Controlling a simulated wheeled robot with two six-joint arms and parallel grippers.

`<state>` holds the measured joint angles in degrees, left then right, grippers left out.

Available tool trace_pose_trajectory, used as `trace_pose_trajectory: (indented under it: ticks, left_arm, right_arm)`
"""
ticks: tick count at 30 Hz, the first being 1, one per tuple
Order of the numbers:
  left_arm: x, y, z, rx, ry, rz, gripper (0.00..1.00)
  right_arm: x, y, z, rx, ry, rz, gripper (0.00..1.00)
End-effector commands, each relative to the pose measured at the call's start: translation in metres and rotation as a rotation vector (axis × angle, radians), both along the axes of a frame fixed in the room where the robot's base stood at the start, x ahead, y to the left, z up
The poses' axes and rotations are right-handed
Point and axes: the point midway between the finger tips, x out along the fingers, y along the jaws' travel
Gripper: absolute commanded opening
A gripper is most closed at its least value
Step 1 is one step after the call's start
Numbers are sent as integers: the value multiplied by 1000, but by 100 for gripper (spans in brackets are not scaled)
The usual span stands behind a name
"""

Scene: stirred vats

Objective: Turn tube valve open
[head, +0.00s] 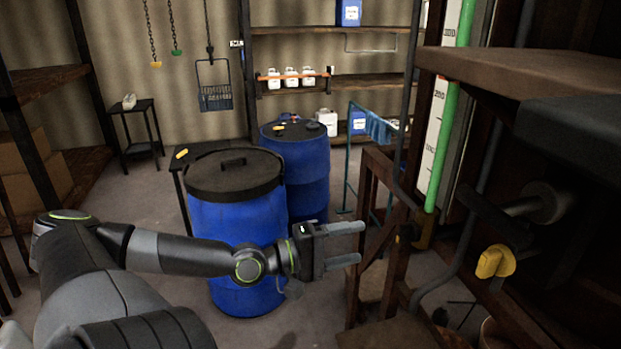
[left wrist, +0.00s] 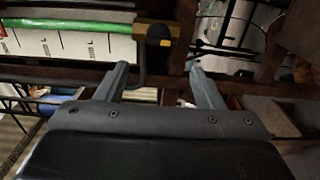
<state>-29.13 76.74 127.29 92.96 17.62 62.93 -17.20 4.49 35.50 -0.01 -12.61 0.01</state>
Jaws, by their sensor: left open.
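A green tube (head: 452,125) runs down a white scale board with black marks at the right of the head view. At its lower end is a small brass-coloured valve block (head: 422,238), partly hidden by a wooden frame. In the left wrist view the valve (left wrist: 153,38) shows a black handle with a yellow patch, beyond the fingertips, with the green tube (left wrist: 70,25) to its left. My left gripper (head: 358,243) is open and empty, pointing right toward the wooden frame, apart from the valve. My right gripper is not in view.
A brown wooden frame (head: 370,215) stands between my left gripper and the tube. A yellow handle (head: 495,262) sits at the lower right. Blue barrels (head: 230,220) stand behind my left arm. A wooden shelf (head: 500,75) juts out at upper right.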

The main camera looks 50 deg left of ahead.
Motion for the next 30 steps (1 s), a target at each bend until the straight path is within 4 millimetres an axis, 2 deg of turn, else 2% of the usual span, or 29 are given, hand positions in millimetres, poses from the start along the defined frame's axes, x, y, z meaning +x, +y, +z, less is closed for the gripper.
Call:
trace_pose_trajectory:
  ticks: [18, 30]
  left_arm:
    - [-62, 24, 3, -3, 2, -9, 62]
    - [-70, 27, 2, -4, -2, -12, 62]
  right_arm:
    - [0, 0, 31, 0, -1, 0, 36]
    - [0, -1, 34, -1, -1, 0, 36]
